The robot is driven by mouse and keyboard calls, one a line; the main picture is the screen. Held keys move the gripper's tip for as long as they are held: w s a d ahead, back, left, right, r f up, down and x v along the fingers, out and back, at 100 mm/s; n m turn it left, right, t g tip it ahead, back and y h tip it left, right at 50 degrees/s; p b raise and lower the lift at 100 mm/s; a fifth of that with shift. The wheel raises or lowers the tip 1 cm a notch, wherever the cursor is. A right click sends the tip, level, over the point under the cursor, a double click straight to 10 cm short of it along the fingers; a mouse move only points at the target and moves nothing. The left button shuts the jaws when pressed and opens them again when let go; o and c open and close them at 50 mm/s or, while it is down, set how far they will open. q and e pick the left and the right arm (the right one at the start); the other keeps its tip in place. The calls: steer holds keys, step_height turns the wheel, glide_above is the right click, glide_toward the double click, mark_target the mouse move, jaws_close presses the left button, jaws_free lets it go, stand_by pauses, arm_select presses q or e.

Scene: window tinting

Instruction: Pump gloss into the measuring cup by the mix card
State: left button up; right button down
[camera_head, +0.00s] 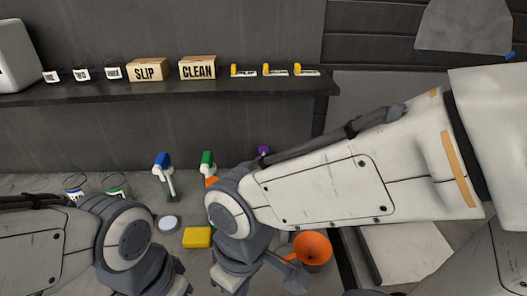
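A blue-topped pump bottle (164,170) and a green-topped one (207,162) stand on the counter. An orange top (211,182) and a purple top (263,150) show partly behind my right arm. Two clear cups, one with a blue marking (74,184) and one with a green marking (115,184), stand at the left, partly hidden by my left arm. I cannot tell which pump holds gloss, and I see no clear mix card. My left wrist is at the lower left, its fingers below the frame. My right gripper (287,274) shows only in part at the bottom; its fingertips are hidden.
A yellow sponge (197,237), a pale round disc (169,222) and an orange funnel (312,248) lie near my wrists. The back shelf (200,88) holds a SLIP box (147,69), a CLEAN box (198,68), small labelled cups and yellow-handled tools. A pale panel (410,250) lies at the right.

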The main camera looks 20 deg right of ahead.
stand_by(0.4)
arm_select(q)
jaws_close()
stand_by(1.6)
